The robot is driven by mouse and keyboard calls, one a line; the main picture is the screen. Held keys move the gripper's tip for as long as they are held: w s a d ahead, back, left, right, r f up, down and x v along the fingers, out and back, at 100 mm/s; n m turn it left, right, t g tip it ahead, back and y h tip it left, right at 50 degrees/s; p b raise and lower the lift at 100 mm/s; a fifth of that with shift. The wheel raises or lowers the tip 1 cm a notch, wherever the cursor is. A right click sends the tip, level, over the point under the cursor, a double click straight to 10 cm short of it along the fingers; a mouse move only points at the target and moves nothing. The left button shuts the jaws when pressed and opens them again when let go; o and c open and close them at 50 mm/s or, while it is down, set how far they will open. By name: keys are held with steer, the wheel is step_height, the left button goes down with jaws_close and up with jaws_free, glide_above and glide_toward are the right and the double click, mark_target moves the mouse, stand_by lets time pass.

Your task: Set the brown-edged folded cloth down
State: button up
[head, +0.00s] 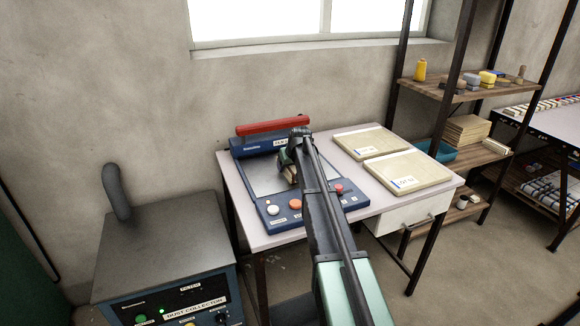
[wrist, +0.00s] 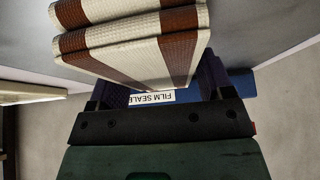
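The brown-edged folded cloth (wrist: 130,50) is cream with brown bands and lies in thick stacked layers. In the wrist view it fills the upper middle, between and in front of the fingers of my gripper (wrist: 160,88). The gripper appears shut on it; the fingertips are hidden behind the cloth. I cannot tell whether the cloth touches the sealer's plate.
The sealer has a raised red-handled bar (head: 272,127) at its back and buttons at its front. Two pale labelled boards (head: 408,170) lie on the table (head: 355,208) to its right. A dust collector (head: 165,250) stands left, and a shelf rack (head: 460,88) stands right.

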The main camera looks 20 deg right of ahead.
steer(key=shift+o, duration=1)
steer(key=shift+r+p, duration=0.3)
steer(key=shift+p, duration=0.05)
steer(key=p+v, duration=1)
steer(key=v, duration=0.1)
steer(key=shift+s+r, duration=0.25)
steer(key=shift+r, duration=0.05)
